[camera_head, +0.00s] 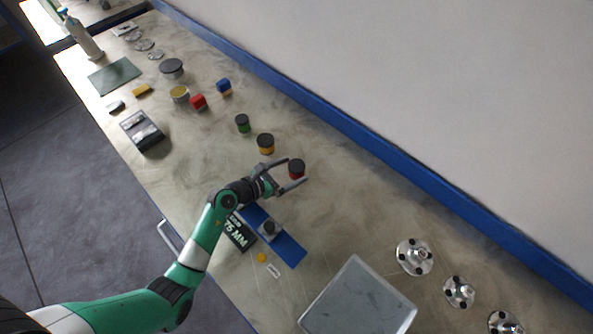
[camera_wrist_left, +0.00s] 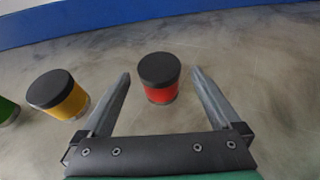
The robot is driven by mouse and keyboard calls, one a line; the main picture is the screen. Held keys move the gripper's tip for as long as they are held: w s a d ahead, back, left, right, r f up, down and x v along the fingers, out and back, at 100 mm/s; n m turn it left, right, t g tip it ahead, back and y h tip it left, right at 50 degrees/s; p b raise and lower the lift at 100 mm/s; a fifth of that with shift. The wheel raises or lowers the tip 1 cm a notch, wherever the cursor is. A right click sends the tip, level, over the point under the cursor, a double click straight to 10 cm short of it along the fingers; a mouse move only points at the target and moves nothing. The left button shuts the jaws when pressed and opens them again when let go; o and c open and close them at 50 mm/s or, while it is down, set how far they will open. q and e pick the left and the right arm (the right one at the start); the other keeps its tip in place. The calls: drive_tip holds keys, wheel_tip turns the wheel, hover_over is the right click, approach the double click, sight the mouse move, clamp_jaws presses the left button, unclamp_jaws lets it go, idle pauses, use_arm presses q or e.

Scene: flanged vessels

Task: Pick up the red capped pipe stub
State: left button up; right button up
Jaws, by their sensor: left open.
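The red capped pipe stub (camera_head: 296,170) stands upright on the bench, red below with a black cap. My left gripper (camera_head: 293,172) is open, with its two fingers on either side of the stub. In the left wrist view the stub (camera_wrist_left: 159,80) sits between the fingertips of the left gripper (camera_wrist_left: 161,78), with a gap visible on each side. I cannot tell whether the fingers are low enough to be level with the stub's body. My right gripper is not in view.
A yellow capped stub (camera_head: 265,144) and a green capped stub (camera_head: 242,123) stand to the left. A blue mat (camera_head: 290,250) with a small dark-topped part lies below. A grey tray (camera_head: 358,300) and metal flanges (camera_head: 414,257) are at right. A blue rail (camera_head: 400,180) borders the wall.

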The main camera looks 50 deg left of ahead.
sight(303, 164)
use_arm(q)
drive_tip(key=x, duration=0.1)
drive_tip(key=b+x, duration=0.1)
drive_tip(key=x, duration=0.1)
drive_tip(key=b+x, duration=0.1)
drive_tip(key=x, duration=0.1)
drive_tip(key=shift+w+r, duration=0.2)
drive_tip(key=shift+r, duration=0.1)
clamp_jaws()
